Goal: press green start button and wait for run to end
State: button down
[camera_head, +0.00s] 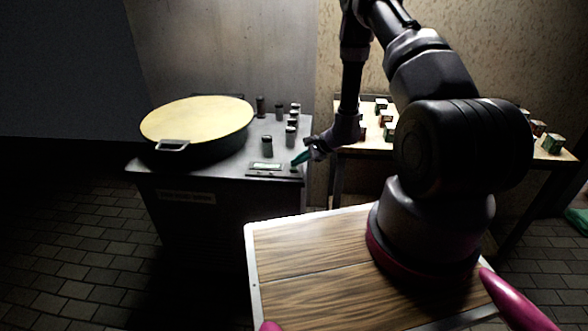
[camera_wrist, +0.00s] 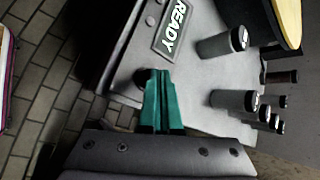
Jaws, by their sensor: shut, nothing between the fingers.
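A grey machine (camera_head: 225,168) stands at the left with a display (camera_head: 267,166) on its front edge. In the wrist view the display (camera_wrist: 172,30) reads READY. My gripper (camera_head: 298,159) is shut and empty, its teal fingers pointing down at the control panel just right of the display. In the wrist view the fingertips (camera_wrist: 158,74) are together over the panel's edge, beside the display. I cannot make out the green start button; the fingertips may cover it. Whether they touch the panel is not clear.
A wide, round, yellow-topped drum (camera_head: 198,119) with a handle sits on the machine. Several grey cylinders (camera_head: 267,146) stand on its top near my gripper. A table (camera_head: 367,143) with small boxes stands behind my arm. Tiled floor (camera_head: 75,215) is clear at the left.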

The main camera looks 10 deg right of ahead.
aim_at(297, 168)
jog(key=shift+f, duration=0.35)
jog(key=shift+r, duration=0.1)
dwell(0.4)
jog(key=shift+r, duration=0.75)
jog(key=shift+r, duration=0.1)
jog(key=shift+r, duration=2.4)
